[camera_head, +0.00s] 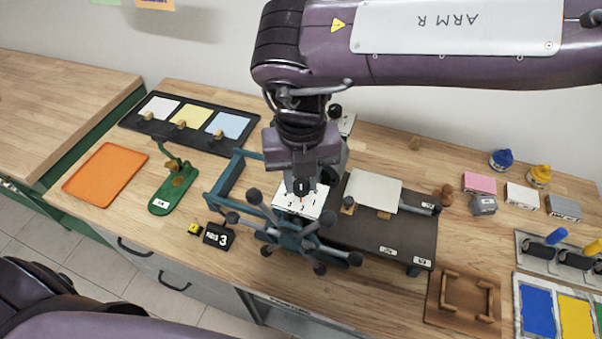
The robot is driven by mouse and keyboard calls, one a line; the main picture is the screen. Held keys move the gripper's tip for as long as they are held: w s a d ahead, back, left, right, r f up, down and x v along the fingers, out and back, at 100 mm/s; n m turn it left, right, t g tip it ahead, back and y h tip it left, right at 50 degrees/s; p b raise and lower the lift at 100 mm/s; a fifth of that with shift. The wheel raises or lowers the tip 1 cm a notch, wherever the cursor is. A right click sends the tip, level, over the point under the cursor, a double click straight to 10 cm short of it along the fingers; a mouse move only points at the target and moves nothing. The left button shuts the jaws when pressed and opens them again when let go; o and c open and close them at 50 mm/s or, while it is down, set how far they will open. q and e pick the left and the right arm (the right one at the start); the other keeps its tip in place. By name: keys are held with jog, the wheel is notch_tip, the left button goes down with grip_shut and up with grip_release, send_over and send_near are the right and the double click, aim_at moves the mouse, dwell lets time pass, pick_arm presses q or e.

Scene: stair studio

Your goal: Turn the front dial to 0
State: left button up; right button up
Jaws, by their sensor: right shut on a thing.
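The front dial (285,200) is a white plate with small black digits on the near end of the press, behind the spoked hand wheel (292,236). My right gripper (301,186) comes straight down over the dial's middle and is shut on its knob, which the fingers mostly hide. I cannot read which number the dial points to. Another white plate (348,122) with marks, perhaps a back dial, shows partly behind my right wrist. My left arm shows at the lower left, but its gripper is out of view.
Dark wheel spokes with round knobs stand close in front of the dial. The dark press bed (385,228) lies to the right with a white sheet (373,190) on it. A black sign with a 3 (217,235) and an orange tray (105,174) are to the left.

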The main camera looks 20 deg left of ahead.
jog(key=n, duration=0.5)
jog(key=shift+r+n+p, duration=0.1)
jog(key=shift+n+p, duration=0.2)
jog(key=shift+p, duration=0.1)
jog(key=n, duration=0.5)
jog(key=shift+p, duration=0.35)
jog(key=n, duration=0.5)
jog(key=shift+n+p, duration=0.3)
jog(key=shift+n, duration=0.1)
jog(key=n, duration=0.4)
jog(key=shift+w+n, duration=0.1)
jog(key=shift+n, duration=0.3)
jog(key=o, duration=1)
